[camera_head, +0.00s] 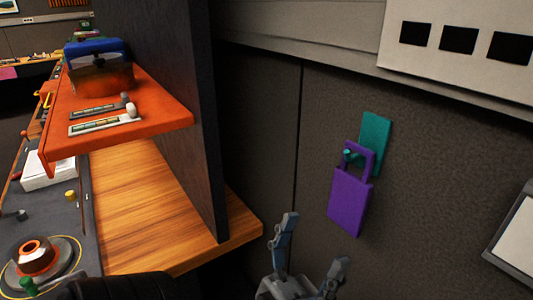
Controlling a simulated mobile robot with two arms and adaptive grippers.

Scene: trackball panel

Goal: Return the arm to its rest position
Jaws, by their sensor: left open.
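My left gripper (317,238) is at the bottom middle of the head view, with its two grey fingers spread apart and pointing up. Nothing shows between the fingers. It hangs in front of the dark wall, to the right of the wooden shelf's corner and below a purple padlock-shaped tag. The gripper is apart from the tag in the picture. Part of my dark arm shows along the bottom left edge. My right gripper is not in view.
A purple tag (349,202) hangs on a teal plate (376,142) on the wall. A wooden shelf (150,205) and an orange shelf (165,117) with slider controls stand left, beside a dark upright panel (180,90).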

